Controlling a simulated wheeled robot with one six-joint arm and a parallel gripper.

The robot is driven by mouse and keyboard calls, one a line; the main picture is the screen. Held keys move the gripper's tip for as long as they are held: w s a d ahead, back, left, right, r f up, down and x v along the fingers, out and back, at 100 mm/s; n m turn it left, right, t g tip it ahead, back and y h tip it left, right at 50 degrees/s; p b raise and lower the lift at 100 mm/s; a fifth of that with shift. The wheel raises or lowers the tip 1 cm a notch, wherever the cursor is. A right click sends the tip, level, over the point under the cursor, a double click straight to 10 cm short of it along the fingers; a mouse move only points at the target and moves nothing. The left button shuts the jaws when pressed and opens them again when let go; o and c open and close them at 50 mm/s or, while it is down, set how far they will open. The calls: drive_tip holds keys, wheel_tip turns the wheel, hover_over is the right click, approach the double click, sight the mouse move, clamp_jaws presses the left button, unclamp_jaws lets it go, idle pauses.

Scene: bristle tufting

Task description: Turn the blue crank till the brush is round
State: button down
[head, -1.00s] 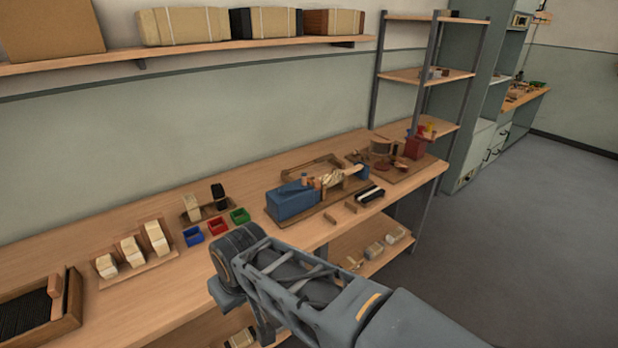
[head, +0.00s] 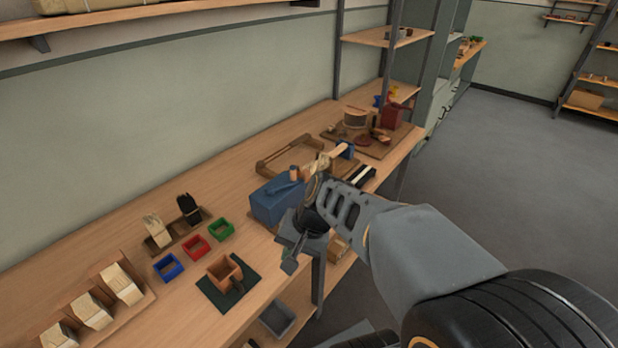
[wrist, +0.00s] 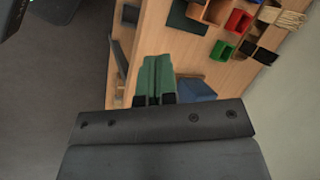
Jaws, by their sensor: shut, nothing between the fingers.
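A blue box-shaped machine (head: 272,205) stands on the bench in the head view. A pale wooden piece and tufts lie at its far side, partly behind my arm. I cannot clearly make out the crank's handle or the brush's shape. My gripper (head: 290,262) is at the bench's front edge, just in front of the blue machine and apart from it as far as I can tell. In the wrist view, my gripper's green fingers (wrist: 157,68) are together and empty, with the blue machine (wrist: 196,90) beside them.
Blue, red (head: 196,246) and green (head: 221,230) trays sit to the left. A wooden box (head: 224,274) stands on a dark green mat. A red device (head: 393,115) stands on a board farther right. Shelf posts rise behind.

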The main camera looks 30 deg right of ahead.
drive_tip(key=w+d+f+m+t+y+b, duration=0.1)
drive_tip(key=w+f+m+t+y, duration=0.15)
drive_tip(key=w+m+y, duration=0.35)
drive_tip(key=m+t+h+b, duration=0.35)
drive_tip(key=m+t, duration=0.95)
drive_tip(key=m, duration=0.6)
approach(296, 174)
drive_tip(key=shift+h, duration=0.55)
drive_tip(key=x, duration=0.2)
drive_tip(key=p+x, duration=0.1)
drive_tip(key=x, duration=0.2)
drive_tip(key=p+x, duration=0.1)
drive_tip(key=x, duration=0.1)
drive_tip(key=shift+w+a+r, duration=0.15)
drive_tip(key=shift+a+r, duration=0.15)
drive_tip(key=shift+a, duration=0.1)
